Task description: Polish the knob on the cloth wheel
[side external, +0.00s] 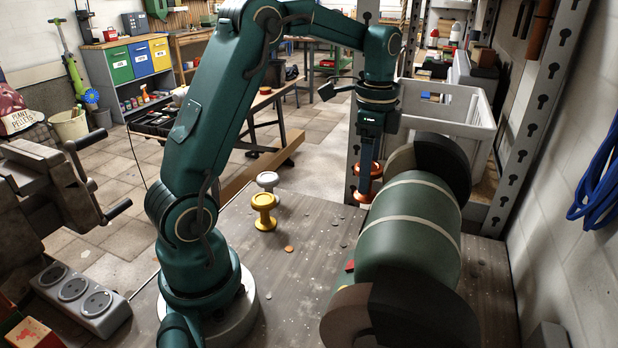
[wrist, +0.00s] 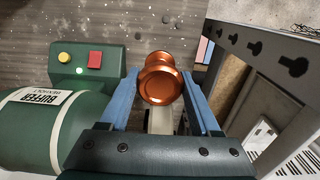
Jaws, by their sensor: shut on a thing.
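A copper knob (wrist: 160,80) is held between the two blue fingers of my gripper (wrist: 161,90) in the wrist view. In the side external view my gripper (side external: 370,185) points down, with the copper knob (side external: 363,191) at its fingertips. The green buffer machine (side external: 410,225) lies to its right, with a wheel at each end. The far wheel (side external: 402,160) is just right of my gripper, with a visible gap to the knob. The near wheel (side external: 347,318) is at the bottom. I cannot tell which is cloth.
A white crate (side external: 450,112) is behind my gripper. A perforated metal post (wrist: 283,58) rises close by. The buffer has yellow (wrist: 64,58) and red (wrist: 95,59) buttons.

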